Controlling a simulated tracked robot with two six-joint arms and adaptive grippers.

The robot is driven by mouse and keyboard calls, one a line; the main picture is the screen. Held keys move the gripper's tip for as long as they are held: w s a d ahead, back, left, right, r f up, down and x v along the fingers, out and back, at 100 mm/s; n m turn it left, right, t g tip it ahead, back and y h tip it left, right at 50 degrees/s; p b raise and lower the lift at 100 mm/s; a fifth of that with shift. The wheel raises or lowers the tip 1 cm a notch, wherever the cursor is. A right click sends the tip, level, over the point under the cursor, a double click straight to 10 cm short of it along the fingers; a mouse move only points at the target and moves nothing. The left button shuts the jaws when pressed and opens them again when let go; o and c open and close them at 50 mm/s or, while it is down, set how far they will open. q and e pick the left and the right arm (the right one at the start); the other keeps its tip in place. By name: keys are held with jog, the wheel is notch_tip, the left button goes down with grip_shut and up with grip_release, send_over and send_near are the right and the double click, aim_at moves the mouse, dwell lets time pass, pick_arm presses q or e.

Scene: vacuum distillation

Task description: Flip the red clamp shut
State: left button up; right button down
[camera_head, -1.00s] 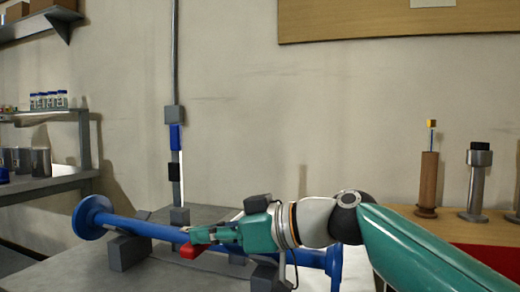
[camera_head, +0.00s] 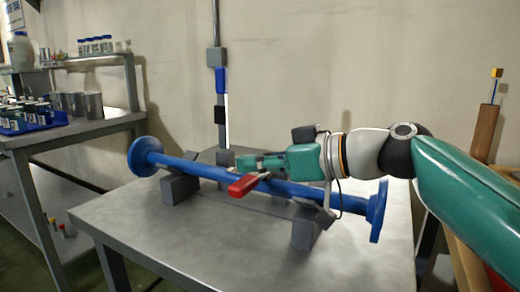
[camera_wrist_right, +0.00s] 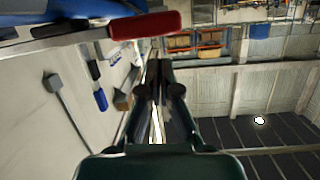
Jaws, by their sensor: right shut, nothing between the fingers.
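The red clamp (camera_head: 244,186) is a red lever at the middle of a blue pipe (camera_head: 205,172), sticking out on its near side. In the right wrist view the red clamp (camera_wrist_right: 146,25) shows at the top, beyond the fingertips and a little left. My right gripper (camera_head: 250,163), teal with dark fingers, reaches in from the right, just above and behind the lever. It is shut and empty, with a small gap to the lever in the head view. Its closed fingers (camera_wrist_right: 160,82) also show in the wrist view. My left gripper is out of view.
The pipe rests on grey blocks (camera_head: 180,187) on a grey metal table (camera_head: 190,235). A vertical post (camera_head: 217,100) stands behind. A shelf unit (camera_head: 75,135) with bottles and cans is at the left. The table's front is clear.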

jog(key=r+v, duration=0.1)
jog(key=v, duration=0.9)
jog(key=shift+s+r+p, duration=0.15)
jog(key=shift+r+p, duration=0.1)
jog(key=shift+p, duration=0.1)
